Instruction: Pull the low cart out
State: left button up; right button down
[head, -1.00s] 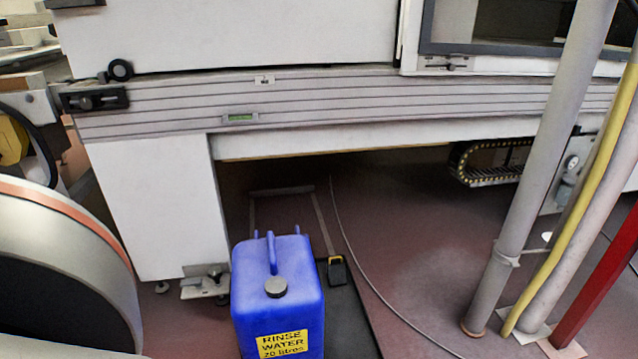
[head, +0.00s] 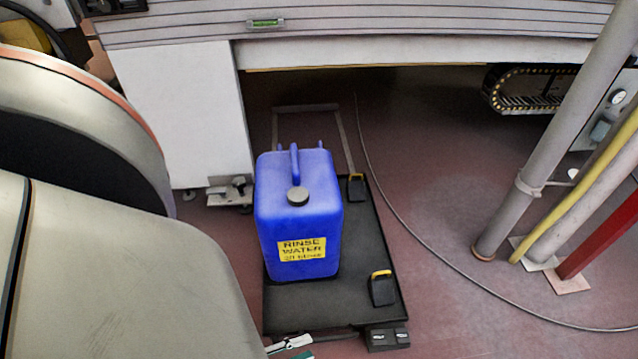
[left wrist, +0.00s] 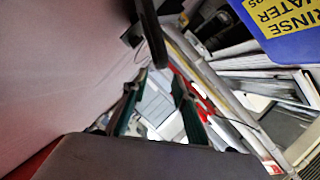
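The low cart (head: 340,296) is a flat black platform on the floor, partly under the machine. A blue rinse water jerrycan (head: 317,215) stands upright on it. A thin grey frame (head: 305,108) shows at the cart's far end, in shadow. My left gripper (head: 290,345) only just shows at the bottom edge, by the cart's near left corner. In the left wrist view, its two green-lined fingers (left wrist: 160,78) are apart. A dark bar (left wrist: 149,30) comes down close to the fingertips; I cannot tell whether it touches them. My right gripper is not in view.
The machine's white leg (head: 178,115) and foot (head: 230,192) stand left of the cart. A cable (head: 400,220) lies on the floor to its right, before a grey pipe (head: 545,140) and a red post (head: 605,235). Floor between cart and pipe is otherwise clear.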

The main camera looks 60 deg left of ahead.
pick_arm(q)
jog(key=v, duration=0.3)
jog(key=shift+s+r, duration=0.1)
jog(key=shift+s, duration=0.25)
